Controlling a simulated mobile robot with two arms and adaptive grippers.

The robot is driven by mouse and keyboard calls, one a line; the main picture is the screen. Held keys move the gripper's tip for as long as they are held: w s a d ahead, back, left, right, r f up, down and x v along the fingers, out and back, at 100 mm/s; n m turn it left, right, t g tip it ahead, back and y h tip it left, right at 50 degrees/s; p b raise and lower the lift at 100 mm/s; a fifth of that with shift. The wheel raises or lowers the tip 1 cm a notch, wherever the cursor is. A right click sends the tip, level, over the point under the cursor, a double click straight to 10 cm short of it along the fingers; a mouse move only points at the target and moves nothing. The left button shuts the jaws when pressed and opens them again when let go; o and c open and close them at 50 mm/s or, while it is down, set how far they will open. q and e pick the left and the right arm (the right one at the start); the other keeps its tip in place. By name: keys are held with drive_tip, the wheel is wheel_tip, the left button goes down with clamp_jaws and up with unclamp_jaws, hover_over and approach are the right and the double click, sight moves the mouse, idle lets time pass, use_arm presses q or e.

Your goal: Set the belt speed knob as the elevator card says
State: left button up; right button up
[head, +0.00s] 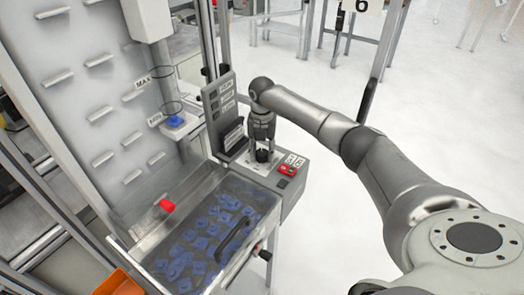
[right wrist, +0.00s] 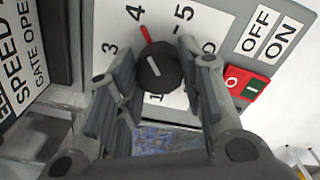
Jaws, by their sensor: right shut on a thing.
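The black belt speed knob (right wrist: 160,70) sits on a white dial plate (right wrist: 185,20) in the right wrist view. The numbers 3, 4 and 5 show; others are partly hidden by the fingers. A short white line on the knob tilts up-left, and a red line runs from the knob's edge toward the 4. My right gripper (right wrist: 165,85) has its fingers on both sides of the knob; the head view shows it (head: 263,146) reaching down onto the control box (head: 285,195). A dark card holder with a white card (head: 233,134) stands beside it; its text is unreadable there. My left gripper is out of view.
Open floor is on the right.

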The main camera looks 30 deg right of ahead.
drive_tip(key=n+b, duration=0.2)
drive_tip(key=n, duration=0.2)
drive_tip(key=shift+f+b, duration=0.1)
drive_tip(key=shift+b, duration=0.3)
drive_tip(key=n+b, duration=0.2)
drive_tip(key=n, duration=0.3)
drive_tip(key=shift+d+n+b, duration=0.1)
drive_tip(key=shift+n+b, duration=0.2)
drive_tip(key=n+b, duration=0.2)
drive_tip(key=n, duration=0.3)
drive_tip(key=shift+n+b, duration=0.45)
drive_tip(key=shift+n, duration=2.05)
drive_tip(key=o, duration=1)
drive_tip(key=shift+o, duration=0.2)
